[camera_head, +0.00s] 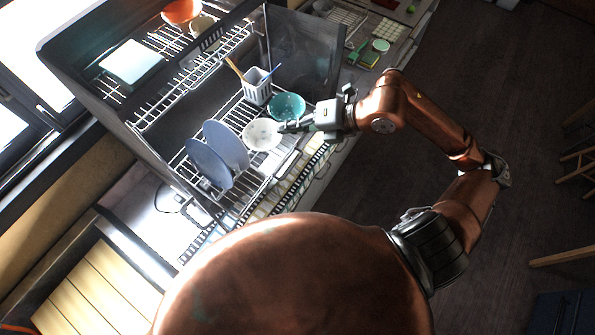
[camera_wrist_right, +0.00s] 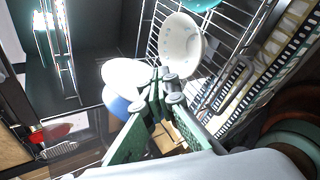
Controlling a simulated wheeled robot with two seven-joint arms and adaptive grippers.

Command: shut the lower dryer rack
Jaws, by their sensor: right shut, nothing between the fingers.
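The lower dryer rack (camera_head: 264,186) is a silver wire rack, pulled out from the dark dryer cabinet. It holds two blue plates (camera_head: 226,146), a white bowl (camera_head: 261,135), a teal bowl (camera_head: 287,106) and a white cutlery holder (camera_head: 257,87). My right gripper (camera_head: 284,128) is shut and empty, over the rack's front side close to the white bowl; I cannot tell whether it touches anything. In the right wrist view, its fingers (camera_wrist_right: 170,86) are closed together below the white bowl (camera_wrist_right: 181,43), with the rack wires (camera_wrist_right: 226,39) behind. My left gripper is out of view.
The upper rack (camera_head: 184,88) holds a white square dish (camera_head: 131,62) and an orange bowl (camera_head: 181,10). A dark panel (camera_head: 305,50) stands at the cabinet's right end. A patterned runner (camera_head: 310,165) lies in front of the rack. Open floor (camera_head: 490,90) is at the right.

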